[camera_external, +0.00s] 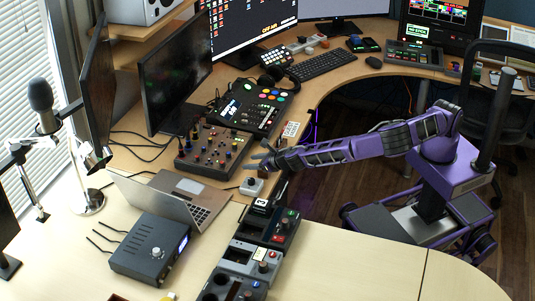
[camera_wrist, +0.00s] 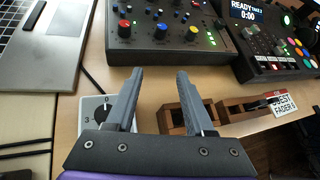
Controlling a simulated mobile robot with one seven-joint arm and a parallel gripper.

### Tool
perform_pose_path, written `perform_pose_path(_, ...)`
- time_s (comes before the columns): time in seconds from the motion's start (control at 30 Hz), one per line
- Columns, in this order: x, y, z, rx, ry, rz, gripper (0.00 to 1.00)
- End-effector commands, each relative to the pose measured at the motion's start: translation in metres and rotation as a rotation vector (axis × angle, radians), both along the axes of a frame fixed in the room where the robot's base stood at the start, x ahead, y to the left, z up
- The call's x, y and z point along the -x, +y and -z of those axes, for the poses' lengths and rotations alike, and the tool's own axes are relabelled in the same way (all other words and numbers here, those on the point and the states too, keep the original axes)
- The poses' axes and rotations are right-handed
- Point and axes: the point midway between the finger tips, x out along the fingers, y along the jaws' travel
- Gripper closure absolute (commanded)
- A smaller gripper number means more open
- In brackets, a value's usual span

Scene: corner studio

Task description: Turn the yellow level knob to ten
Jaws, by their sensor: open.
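My gripper (camera_wrist: 158,80) is open and empty, its two grey fingers pointing toward the back of the desk; it also shows in the external view (camera_external: 266,160). In the wrist view a yellow knob (camera_wrist: 193,31) sits near the front edge of a dark mixer panel (camera_wrist: 160,48), ahead of the fingertips and to their right. The mixer also shows in the external view (camera_external: 205,167). I cannot read the yellow knob's setting.
An open laptop (camera_wrist: 48,50) is left of the mixer. Brown wooden blocks (camera_wrist: 176,119) are below my right finger. A card labelled guest fader (camera_wrist: 283,103) and a second control panel (camera_wrist: 272,60) are to the right. A grey box (camera_external: 150,250) stands on the front desk.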

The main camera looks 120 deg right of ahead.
Motion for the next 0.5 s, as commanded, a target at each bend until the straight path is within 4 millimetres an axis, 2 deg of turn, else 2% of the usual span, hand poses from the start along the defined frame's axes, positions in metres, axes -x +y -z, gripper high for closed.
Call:
perform_pose_path(0.03, 0.016, -0.004, -0.013, -0.003, -0.016, -0.022, 0.47)
perform_pose_path(0.1, 0.034, -0.008, -0.03, -0.008, -0.048, -0.062, 0.47)
perform_pose_path(0.4, 0.095, -0.008, -0.103, 0.014, -0.204, -0.19, 0.47)
perform_pose_path(0.47, 0.106, -0.006, -0.116, 0.023, -0.231, -0.209, 0.47)
perform_pose_path(0.5, 0.106, -0.006, -0.107, 0.024, -0.23, -0.215, 0.47)
